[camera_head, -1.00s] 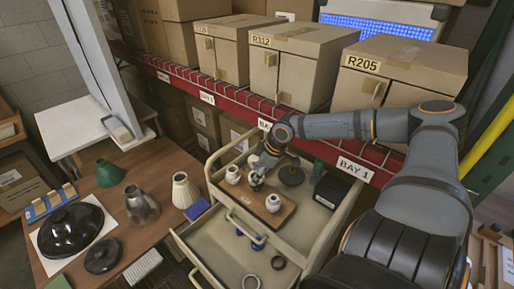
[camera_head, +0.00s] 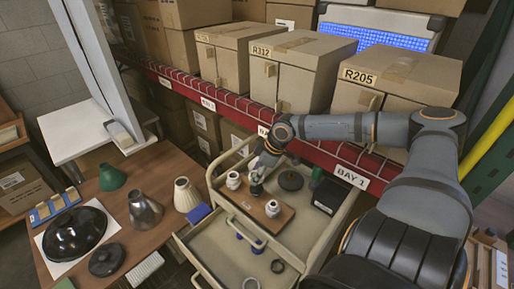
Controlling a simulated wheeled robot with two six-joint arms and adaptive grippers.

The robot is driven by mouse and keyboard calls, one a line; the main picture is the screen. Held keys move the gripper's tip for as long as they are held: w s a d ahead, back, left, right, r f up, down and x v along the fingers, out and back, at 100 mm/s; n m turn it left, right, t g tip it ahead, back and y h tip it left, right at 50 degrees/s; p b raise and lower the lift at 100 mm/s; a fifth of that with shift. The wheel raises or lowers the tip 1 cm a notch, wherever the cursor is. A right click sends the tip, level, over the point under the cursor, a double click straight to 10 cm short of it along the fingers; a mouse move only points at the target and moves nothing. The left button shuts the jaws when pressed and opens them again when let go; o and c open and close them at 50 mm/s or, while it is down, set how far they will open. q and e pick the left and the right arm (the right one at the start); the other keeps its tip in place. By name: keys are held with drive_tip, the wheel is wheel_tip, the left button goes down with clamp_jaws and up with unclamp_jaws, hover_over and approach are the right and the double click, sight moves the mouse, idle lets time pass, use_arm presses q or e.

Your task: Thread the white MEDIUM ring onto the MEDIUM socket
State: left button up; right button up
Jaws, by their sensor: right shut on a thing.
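A brown board (camera_head: 283,221) lies on top of the grey cart and bears white sockets. One white socket (camera_head: 233,180) stands at its left and another (camera_head: 272,208) at its front right. My right gripper (camera_head: 257,190) is over the board between these two, pointing down. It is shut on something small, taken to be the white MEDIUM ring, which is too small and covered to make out. The gripper hides whatever stands directly under it, so I cannot tell whether the ring is around a socket. My left gripper is not in view.
A dark round part (camera_head: 290,180) and a black box (camera_head: 328,196) stand right of the board. An open drawer (camera_head: 215,250) below holds dark rings (camera_head: 277,266). The wooden table (camera_head: 155,240) at left carries lamp shades. A red shelf beam (camera_head: 310,158) runs behind.

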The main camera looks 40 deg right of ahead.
wheel_tip(320, 180, up, 4)
drive_tip(key=p, duration=0.3)
drive_tip(key=shift+p, duration=0.35)
drive_tip(key=shift+m, duration=0.8)
drive_tip(key=shift+f+b, duration=2.3)
drive_tip(key=shift+f, duration=0.35)
drive_tip(key=shift+f, duration=0.1)
drive_tip(key=shift+f+h+b, duration=0.3)
drive_tip(key=shift+f+b, duration=0.95)
drive_tip(key=shift+f+b, duration=0.55)
drive_tip(key=shift+f, duration=0.05)
